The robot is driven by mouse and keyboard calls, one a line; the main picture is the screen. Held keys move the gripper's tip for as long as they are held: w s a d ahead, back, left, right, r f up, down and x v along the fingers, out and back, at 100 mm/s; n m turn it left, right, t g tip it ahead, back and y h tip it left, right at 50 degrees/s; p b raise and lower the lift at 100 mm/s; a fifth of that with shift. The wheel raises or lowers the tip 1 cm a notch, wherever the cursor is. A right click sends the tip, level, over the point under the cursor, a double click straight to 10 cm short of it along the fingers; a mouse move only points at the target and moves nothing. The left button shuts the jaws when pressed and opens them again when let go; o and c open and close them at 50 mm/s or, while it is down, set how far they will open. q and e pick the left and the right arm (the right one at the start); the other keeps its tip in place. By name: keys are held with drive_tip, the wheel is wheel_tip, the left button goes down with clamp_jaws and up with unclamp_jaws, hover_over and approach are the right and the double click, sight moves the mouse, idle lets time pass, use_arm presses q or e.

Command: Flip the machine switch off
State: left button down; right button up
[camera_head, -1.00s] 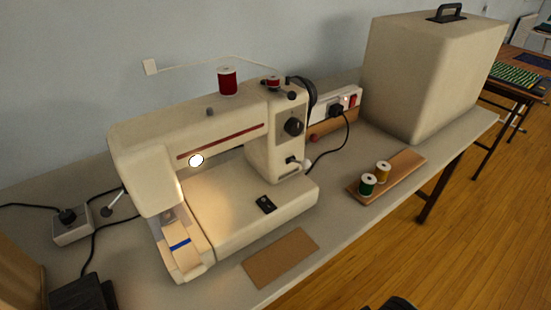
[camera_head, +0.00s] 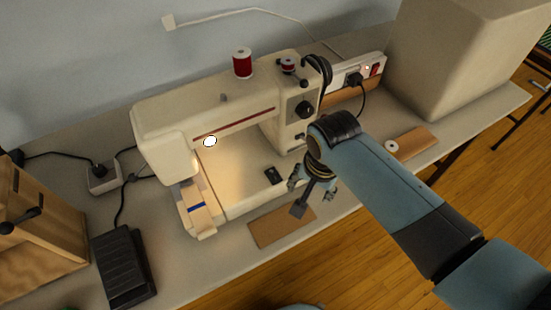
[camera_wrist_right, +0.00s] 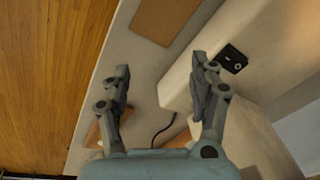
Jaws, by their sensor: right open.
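The cream sewing machine (camera_head: 165,124) stands on the table with its lamp (camera_head: 210,141) lit. Its small black switch plate (camera_head: 274,175) is on the machine's flat base and appears larger in the right wrist view (camera_wrist_right: 233,59), with a pale round mark; I cannot tell which way the rocker sits. My right gripper (camera_head: 310,189) is open and empty, pointing down just right of the switch plate. In the wrist view the gripper (camera_wrist_right: 160,64) has its fingers spread wide, the plate lying just outside the right-hand finger. My left gripper is not in view.
A brown board (camera_head: 262,229) lies in front of the machine. A black foot pedal (camera_head: 124,265) is at the left, by a wooden box (camera_head: 35,245). A power strip (camera_head: 350,68) and big cream cover (camera_head: 445,60) stand behind. Red thread (camera_head: 242,64) tops the machine.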

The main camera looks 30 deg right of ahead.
drive_tip(key=w+a+r+m+p, duration=0.3)
drive_tip(key=w+a+r+m, duration=0.2)
drive_tip(key=w+r+m, duration=0.3)
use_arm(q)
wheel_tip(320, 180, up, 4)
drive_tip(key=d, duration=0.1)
use_arm(e)
drive_tip(key=n+b, duration=0.1)
hover_over(274, 175)
drive_tip(key=f, duration=0.2)
drive_tip(key=s+f, duration=0.1)
drive_tip(key=f, duration=0.1)
drive_tip(key=f+b, duration=0.4)
drive_tip(key=b, duration=0.1)
drive_tip(key=shift+w+f, duration=0.4)
drive_tip(key=shift+w+f+b, duration=0.1)
drive_tip(key=shift+f+b, duration=0.35)
drive_tip(key=shift+b, duration=0.2)
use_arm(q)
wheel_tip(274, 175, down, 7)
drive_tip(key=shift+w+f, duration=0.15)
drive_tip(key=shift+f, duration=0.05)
